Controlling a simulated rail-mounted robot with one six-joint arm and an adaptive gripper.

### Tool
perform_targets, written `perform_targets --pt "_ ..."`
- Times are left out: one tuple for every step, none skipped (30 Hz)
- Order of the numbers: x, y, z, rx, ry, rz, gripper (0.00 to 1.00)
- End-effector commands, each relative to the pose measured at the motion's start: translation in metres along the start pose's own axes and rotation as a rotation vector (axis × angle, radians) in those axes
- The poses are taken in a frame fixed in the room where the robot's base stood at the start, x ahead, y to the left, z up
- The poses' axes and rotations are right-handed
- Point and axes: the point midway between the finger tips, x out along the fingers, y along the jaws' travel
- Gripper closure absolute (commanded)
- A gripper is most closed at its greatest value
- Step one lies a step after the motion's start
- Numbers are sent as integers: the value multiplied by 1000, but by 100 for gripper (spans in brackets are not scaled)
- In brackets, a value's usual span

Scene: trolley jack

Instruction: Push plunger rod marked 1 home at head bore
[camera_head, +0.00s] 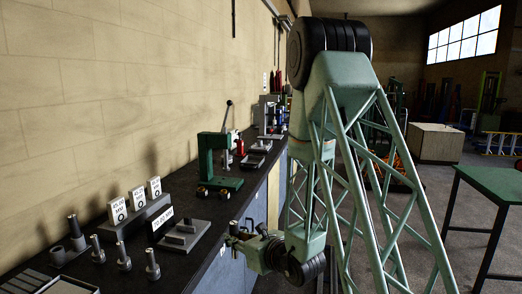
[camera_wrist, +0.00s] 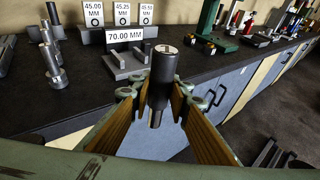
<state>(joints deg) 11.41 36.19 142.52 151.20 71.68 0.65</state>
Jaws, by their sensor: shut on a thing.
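My gripper (camera_wrist: 158,100) is shut on a dark cylindrical rod (camera_wrist: 163,66) in the wrist view. The rod stands roughly upright between the two fingers, with a pale mark on its top face too small to read and a thinner lower end. In the head view my gripper (camera_head: 238,236) is beside the bench front, with the dark rod small at its tip. I cannot make out the head bore in either view.
The dark bench (camera_head: 190,258) runs along the wall. On it stand a block with a 70.00 MM card (camera_wrist: 126,65), several size cards (camera_wrist: 121,14), several metal pins (camera_head: 124,257) and a green press frame (camera_head: 213,158). A green-topped table (camera_head: 492,184) stands at right.

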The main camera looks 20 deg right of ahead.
Motion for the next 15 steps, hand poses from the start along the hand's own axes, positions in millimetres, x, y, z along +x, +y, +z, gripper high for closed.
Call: perform_targets --pt "0 0 1 0 -1 0 95" --pt "0 0 1 0 -1 0 95" --pt "0 0 1 0 -1 0 95" --pt "0 0 1 0 -1 0 95" --pt "0 0 1 0 -1 0 95" --pt "0 0 1 0 -1 0 95" --pt "0 0 1 0 -1 0 95" --pt "0 0 1 0 -1 0 95" --pt "0 -1 1 0 -1 0 95" --pt "0 -2 0 0 -1 0 95" --pt "0 -2 0 0 -1 -1 95" --pt "-1 -4 0 0 -1 -1 95" --pt "-1 -6 0 0 -1 -1 95" --pt "-2 -8 0 0 -2 -2 95" --pt "-2 -11 0 1 -2 -2 95"
